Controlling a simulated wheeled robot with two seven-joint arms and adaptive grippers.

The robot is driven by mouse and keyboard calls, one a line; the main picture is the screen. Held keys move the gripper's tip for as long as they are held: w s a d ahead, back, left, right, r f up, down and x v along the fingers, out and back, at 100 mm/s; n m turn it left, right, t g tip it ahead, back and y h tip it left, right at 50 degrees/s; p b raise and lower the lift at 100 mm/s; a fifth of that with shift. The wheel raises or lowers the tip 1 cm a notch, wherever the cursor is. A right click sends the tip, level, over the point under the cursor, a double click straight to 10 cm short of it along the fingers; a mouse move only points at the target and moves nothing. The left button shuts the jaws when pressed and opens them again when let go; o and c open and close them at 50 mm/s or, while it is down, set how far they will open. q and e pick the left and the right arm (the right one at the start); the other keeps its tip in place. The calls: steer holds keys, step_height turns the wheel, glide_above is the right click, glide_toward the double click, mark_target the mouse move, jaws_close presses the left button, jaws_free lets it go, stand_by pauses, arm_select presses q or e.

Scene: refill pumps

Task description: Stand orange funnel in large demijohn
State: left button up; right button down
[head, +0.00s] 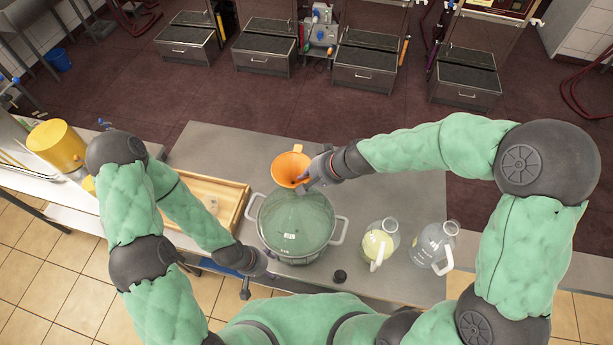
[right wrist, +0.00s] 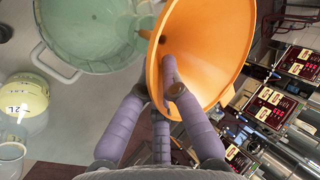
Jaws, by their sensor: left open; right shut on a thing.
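The large demijohn appears to be the wide green glass vessel (head: 297,222) with two grey side handles, standing on the grey table; the right wrist view shows part of it (right wrist: 92,30). The orange funnel (head: 289,165) is held at the vessel's far edge, its wide mouth tilted. In the right wrist view the funnel (right wrist: 222,45) is large and close, overlapping the vessel's edge. My right gripper (head: 312,177) is shut on the funnel's wall. My left gripper (head: 258,280) is open and empty at the vessel's near left side.
A jug with yellow liquid (head: 378,243) and a clear jug (head: 432,246) stand right of the vessel. A small black object (head: 340,276) lies near the front. A wooden tray (head: 233,192) is at left. The back of the table (head: 225,145) is clear.

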steer(key=shift+f+b, duration=1.8)
steer(key=c, duration=1.4)
jaws_free()
steer(key=shift+o, duration=0.2)
steer(key=v, duration=1.2)
